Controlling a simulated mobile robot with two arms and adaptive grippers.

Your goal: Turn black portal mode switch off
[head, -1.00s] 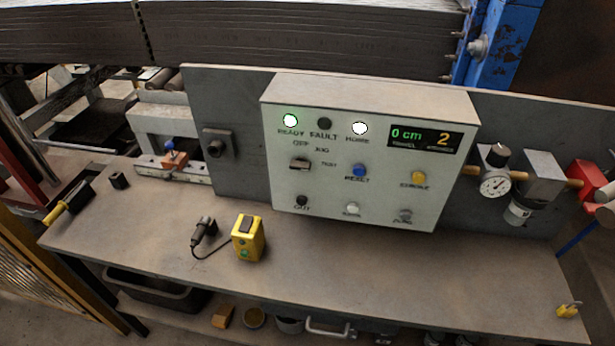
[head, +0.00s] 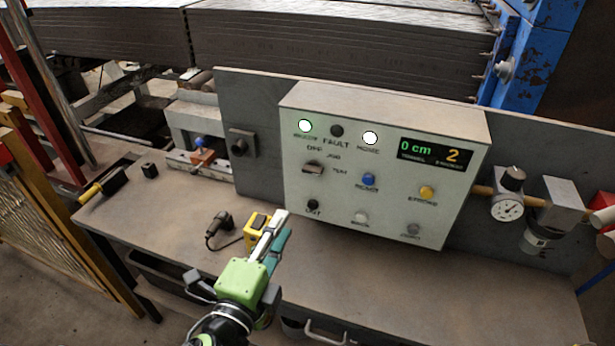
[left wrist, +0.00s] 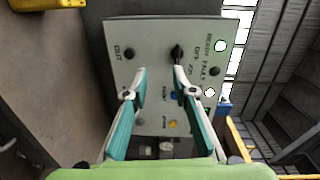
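The black mode switch (head: 313,168) is a rotary knob on the left of the pale control panel (head: 290,195), with labels like OFF and JOG beside it. In the left wrist view the switch (left wrist: 177,54) shows just beyond the tip of the right-hand finger. My left gripper (head: 280,225), green with white and teal fingers, is in front of and below the panel, apart from the switch. In the left wrist view my left gripper (left wrist: 159,71) has its fingers spread with nothing between them. My right gripper is not in view.
A display (head: 436,152) reads 0 cm and 2. The panel also has blue (head: 368,179) and yellow (head: 427,192) buttons. A yellow pendant box (head: 254,231) stands on the bench, partly behind my gripper. A gauge (head: 507,207) is at the right. The bench before the panel is mostly clear.

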